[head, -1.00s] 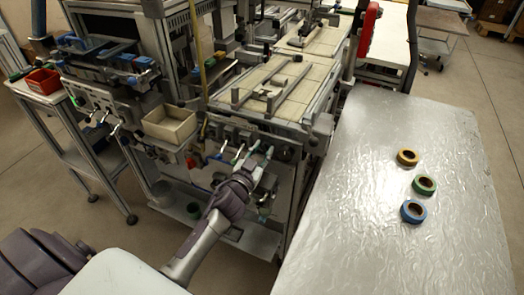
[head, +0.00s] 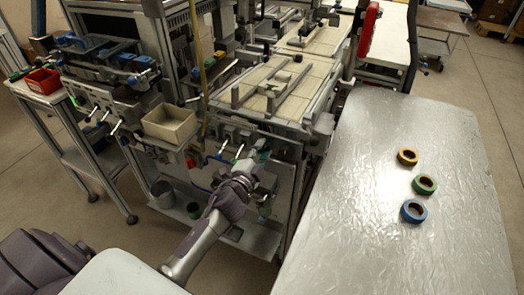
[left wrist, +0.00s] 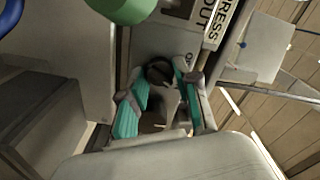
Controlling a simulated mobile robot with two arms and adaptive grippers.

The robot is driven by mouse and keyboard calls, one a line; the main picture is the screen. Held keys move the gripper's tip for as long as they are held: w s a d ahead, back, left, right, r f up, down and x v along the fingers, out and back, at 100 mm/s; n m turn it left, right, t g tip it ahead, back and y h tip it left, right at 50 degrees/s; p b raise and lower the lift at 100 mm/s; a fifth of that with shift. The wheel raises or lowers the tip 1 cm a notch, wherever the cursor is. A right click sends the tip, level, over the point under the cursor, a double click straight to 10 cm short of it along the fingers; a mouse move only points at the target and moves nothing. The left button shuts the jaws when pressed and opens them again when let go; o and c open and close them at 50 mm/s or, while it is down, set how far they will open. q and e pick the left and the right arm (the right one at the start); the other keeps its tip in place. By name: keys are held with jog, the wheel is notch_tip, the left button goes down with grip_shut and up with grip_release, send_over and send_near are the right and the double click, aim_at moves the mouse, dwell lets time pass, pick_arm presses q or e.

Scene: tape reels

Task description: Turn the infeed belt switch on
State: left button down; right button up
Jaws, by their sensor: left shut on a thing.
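A dark round switch knob (left wrist: 159,72) sits on the grey front panel of the machine in the left wrist view. My left gripper (left wrist: 163,92) has its teal finger pads on either side of the knob and is shut on it. Part of a label on the panel (left wrist: 212,22) reads "RESS" and "OUT"; I cannot read the knob's own marking. In the head view my left gripper (head: 252,158) is at the machine's front panel, below the belt bed (head: 275,85), and it hides the knob there.
A green round part (left wrist: 122,8) is close to the gripper in the left wrist view. A metal table (head: 365,190) with yellow, green and blue tape reels stands at the right.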

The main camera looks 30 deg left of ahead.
pick_arm(q)
jog(key=shift+m, duration=0.6)
jog(key=c, duration=0.8)
grip_release()
jog(key=shift+s, duration=0.1)
jog(key=s, duration=1.2)
jog(key=shift+d, duration=0.35)
